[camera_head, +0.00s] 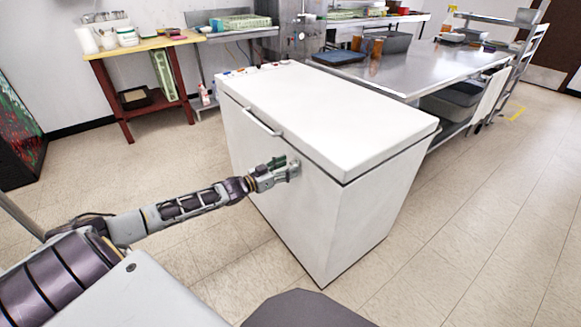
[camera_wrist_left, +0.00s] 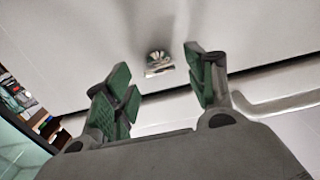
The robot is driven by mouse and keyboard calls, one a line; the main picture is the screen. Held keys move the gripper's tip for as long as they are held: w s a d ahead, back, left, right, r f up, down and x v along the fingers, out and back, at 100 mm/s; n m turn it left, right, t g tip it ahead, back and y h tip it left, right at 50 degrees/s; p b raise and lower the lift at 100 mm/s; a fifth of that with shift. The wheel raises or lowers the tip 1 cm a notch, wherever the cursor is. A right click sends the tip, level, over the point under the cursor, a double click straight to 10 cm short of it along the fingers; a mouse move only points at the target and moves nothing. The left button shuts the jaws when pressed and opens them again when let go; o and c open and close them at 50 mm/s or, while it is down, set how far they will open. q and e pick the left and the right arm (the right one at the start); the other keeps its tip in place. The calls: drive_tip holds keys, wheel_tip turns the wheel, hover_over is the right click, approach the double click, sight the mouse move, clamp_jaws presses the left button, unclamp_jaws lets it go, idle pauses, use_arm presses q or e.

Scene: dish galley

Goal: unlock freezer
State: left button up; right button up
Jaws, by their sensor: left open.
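The white chest freezer (camera_head: 285,212) stands in the middle of the head view. Its lid (camera_head: 330,110) is shut, with a long handle (camera_head: 247,118) on the front edge. My left gripper (camera_head: 288,166) is at the freezer's front face, below the lid edge. In the left wrist view, my left gripper (camera_wrist_left: 156,72) is open and empty. A small shiny metal piece (camera_wrist_left: 158,60), which looks like the lock or its key, shows on the front face between the fingertips, apart from both. In the head view the gripper hides it. My right gripper is not in view.
A steel table (camera_head: 415,66) stands behind the freezer to the right. A wooden table (camera_head: 140,44) with a dark red frame is at the back left. Small colored items (camera_head: 250,70) lie along the lid's far left edge. The floor right of the freezer is clear.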

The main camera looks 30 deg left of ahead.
use_arm(q)
drive_tip(key=shift+x, duration=1)
drive_tip(key=shift+c, duration=0.2)
drive_tip(key=c, duration=1)
